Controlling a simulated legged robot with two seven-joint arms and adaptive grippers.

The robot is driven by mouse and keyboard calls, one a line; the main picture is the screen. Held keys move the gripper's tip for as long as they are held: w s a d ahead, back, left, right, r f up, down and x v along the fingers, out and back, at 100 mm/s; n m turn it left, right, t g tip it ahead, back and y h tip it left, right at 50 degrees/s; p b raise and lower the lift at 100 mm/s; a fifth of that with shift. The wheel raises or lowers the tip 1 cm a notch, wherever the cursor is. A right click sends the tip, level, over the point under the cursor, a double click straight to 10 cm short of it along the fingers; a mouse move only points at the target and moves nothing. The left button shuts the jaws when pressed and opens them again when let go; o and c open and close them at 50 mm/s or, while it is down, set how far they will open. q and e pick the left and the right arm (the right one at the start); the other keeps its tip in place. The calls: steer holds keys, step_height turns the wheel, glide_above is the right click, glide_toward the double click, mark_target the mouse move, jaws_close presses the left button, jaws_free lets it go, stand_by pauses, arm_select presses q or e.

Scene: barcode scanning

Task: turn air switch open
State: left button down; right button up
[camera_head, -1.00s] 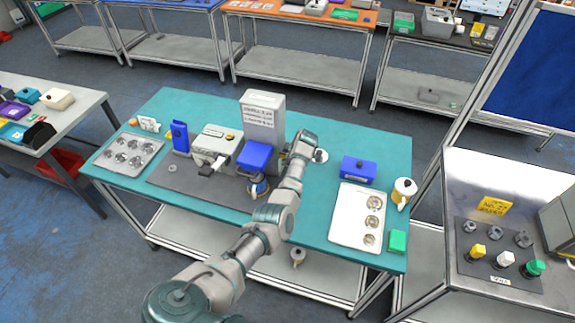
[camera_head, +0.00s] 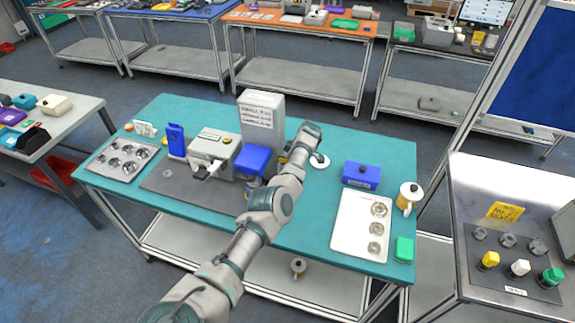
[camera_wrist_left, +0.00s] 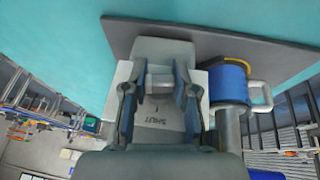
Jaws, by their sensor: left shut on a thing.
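In the left wrist view, the two dark fingers of my left gripper (camera_wrist_left: 160,95) close from both sides on a small grey switch piece (camera_wrist_left: 159,76), which I take to be the air switch. A grey face marked "SHUT" (camera_wrist_left: 160,122) shows between the fingers. A blue cylinder (camera_wrist_left: 229,85) stands just right of the gripper. In the head view, my left arm crosses the teal table to the machine with a blue block (camera_head: 254,160). The fingers and switch are hidden there behind the arm. My right gripper is not in view.
A grey box with a printed label (camera_head: 262,118) stands behind the blue block. A grey device (camera_head: 213,150) and a tray (camera_head: 117,158) are on the left.

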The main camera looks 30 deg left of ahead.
arm_select(q)
steer(key=shift+d+f, duration=0.15)
steer(key=shift+d, duration=0.05)
steer(key=c, duration=1)
jaws_free()
steer(key=shift+o, duration=0.5)
steer(key=shift+w, duration=0.25)
steer(key=shift+r, duration=0.35)
steer(key=v, duration=1.1)
steer(key=shift+d, duration=0.25)
steer(key=shift+w, duration=0.1)
